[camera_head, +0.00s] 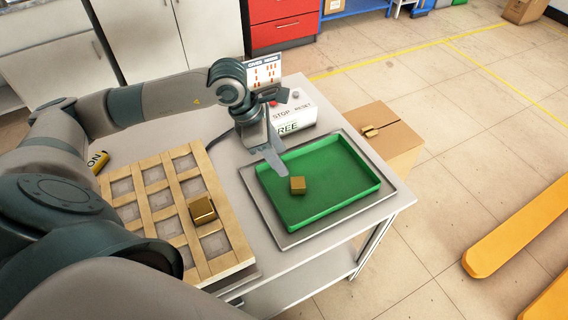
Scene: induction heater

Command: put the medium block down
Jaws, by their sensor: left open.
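A small brass-coloured block (297,185) sits on the floor of the green tray (345,205), towards its left side. I take it for the medium block, but the view does not settle its size. My left gripper (281,172) points down at the tray's left part, its fingertips just behind and left of this block. It is open, and I see nothing held in it. A larger brass block (202,210) sits in a cell of the wooden grid rack (185,222). My right gripper is not in view.
The tray lies on a grey plate on the white table (385,213). Yellow bars (515,225) lie at right.

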